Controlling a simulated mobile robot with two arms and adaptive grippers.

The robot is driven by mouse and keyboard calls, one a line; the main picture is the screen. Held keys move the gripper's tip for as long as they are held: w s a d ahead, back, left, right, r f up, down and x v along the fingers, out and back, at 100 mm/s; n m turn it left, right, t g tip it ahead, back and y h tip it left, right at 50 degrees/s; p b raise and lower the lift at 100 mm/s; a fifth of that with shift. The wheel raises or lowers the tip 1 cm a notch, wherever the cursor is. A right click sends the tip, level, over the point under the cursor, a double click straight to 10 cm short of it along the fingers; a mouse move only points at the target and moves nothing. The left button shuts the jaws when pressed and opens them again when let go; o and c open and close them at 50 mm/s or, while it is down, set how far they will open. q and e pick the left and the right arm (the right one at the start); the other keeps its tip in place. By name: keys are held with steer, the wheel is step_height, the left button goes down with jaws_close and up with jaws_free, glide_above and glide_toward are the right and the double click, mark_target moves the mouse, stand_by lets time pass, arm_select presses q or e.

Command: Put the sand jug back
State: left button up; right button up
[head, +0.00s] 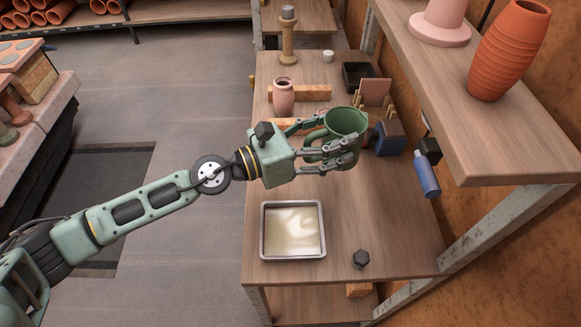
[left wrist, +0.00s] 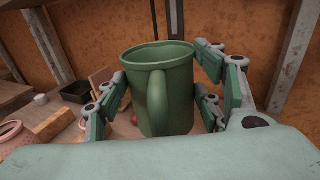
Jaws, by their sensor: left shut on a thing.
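A green jug (head: 347,123) with a handle is in my left gripper (head: 335,142), above the right side of the wooden table in the head view. The fingers are shut around the jug from both sides. In the left wrist view the jug (left wrist: 181,92) looks upright, its handle facing the camera and a finger on each side. Its inside and contents are hidden there. The table is below it, but I cannot tell the exact gap. My right gripper is not in view.
A pink vase (head: 284,97) stands behind. A blue box (head: 389,138) and a blue bottle (head: 427,177) are at right, below an overhanging shelf (head: 480,160).

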arm_select(q)
steer(key=w+a+f+b, duration=0.1)
steer(key=w+a+f, duration=0.1)
steer(key=a+f, duration=0.1)
steer(key=w+a+f+b, duration=0.1)
steer(key=w+a+f, duration=0.1)
steer(key=a+f, duration=0.2)
steer(key=w+a+f+b, duration=0.1)
steer(key=a+f, duration=0.2)
steer(key=shift+w+a+f+b, duration=0.15)
steer(key=shift+w+f+b, duration=0.2)
steer(key=shift+w+f, duration=0.05)
steer(key=shift+f, duration=0.1)
steer(key=shift+f, duration=0.1)
steer(key=shift+f+b, duration=0.1)
steer(key=shift+b, duration=0.2)
steer(key=o, duration=1.5)
